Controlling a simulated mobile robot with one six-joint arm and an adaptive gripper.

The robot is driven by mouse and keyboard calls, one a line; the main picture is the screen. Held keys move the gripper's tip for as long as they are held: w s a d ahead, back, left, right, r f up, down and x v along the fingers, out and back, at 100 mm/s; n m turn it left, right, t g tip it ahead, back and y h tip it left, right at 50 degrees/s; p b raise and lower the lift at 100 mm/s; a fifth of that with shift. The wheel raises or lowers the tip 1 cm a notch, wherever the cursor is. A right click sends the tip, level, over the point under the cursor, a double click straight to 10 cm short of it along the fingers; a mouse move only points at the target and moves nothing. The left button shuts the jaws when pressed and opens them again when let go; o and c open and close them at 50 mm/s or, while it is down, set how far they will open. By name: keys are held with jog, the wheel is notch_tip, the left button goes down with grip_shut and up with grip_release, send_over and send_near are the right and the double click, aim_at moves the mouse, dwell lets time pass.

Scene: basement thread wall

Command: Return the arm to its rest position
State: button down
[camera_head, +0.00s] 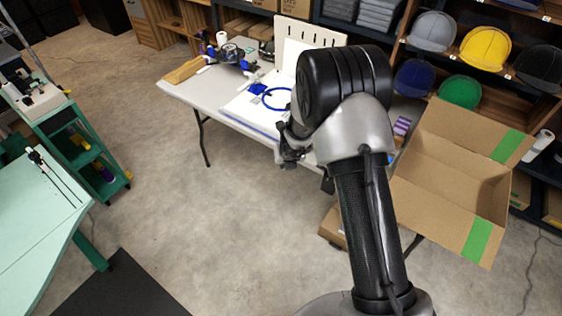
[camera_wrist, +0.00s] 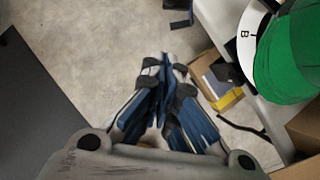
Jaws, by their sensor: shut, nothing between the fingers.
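My arm is folded up in the middle of the head view, in front of the white table (camera_head: 205,90). My gripper (camera_wrist: 162,75) points away from the wrist camera, over bare concrete floor. Its two fingers meet at the tips and hold nothing. In the head view only a dark part of the gripper shows, left of the arm's large black joint. The rest is hidden behind the arm.
An open cardboard box (camera_head: 440,180) stands close to my arm's right. Caps, one of them green (camera_head: 460,92), sit on shelves behind. A mint table (camera_head: 35,220) and green cart (camera_head: 85,150) stand left. The wrist view shows a green cap-like thing (camera_wrist: 290,55). Floor between is clear.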

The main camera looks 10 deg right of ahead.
jog(key=w+p+v, duration=0.1)
jog(key=p+v, duration=0.1)
jog(key=v, duration=0.5)
jog(key=shift+d+r, duration=0.4)
jog(key=shift+r, duration=0.05)
jog(key=shift+s, duration=0.1)
jog(key=s+a+r+n+y, duration=0.1)
jog(key=s+a+r+n, duration=0.15)
jog(key=r+n, duration=0.4)
jog(key=s+a+r+n+t+y, duration=0.1)
jog(key=s+r+n+y, duration=0.15)
jog(key=r+n, duration=0.4)
jog(key=s+a+r+n, duration=0.1)
jog(key=s+r+n, duration=0.3)
jog(key=r, duration=0.5)
jog(key=s+d+r+n+h, duration=0.1)
jog(key=s+d+n, duration=0.2)
jog(key=s+n, duration=0.3)
jog(key=s+d+r+n+g+h, duration=0.1)
jog(key=s+d+n, duration=0.3)
jog(key=s, duration=0.6)
jog(key=s+d+r+n+h, duration=0.2)
jog(key=s+d+n, duration=0.1)
jog(key=s+n, duration=0.5)
jog(key=shift+s+d+r+n+g, duration=0.3)
jog(key=shift+s+d+r+g, duration=0.05)
jog(key=shift+s+g, duration=0.05)
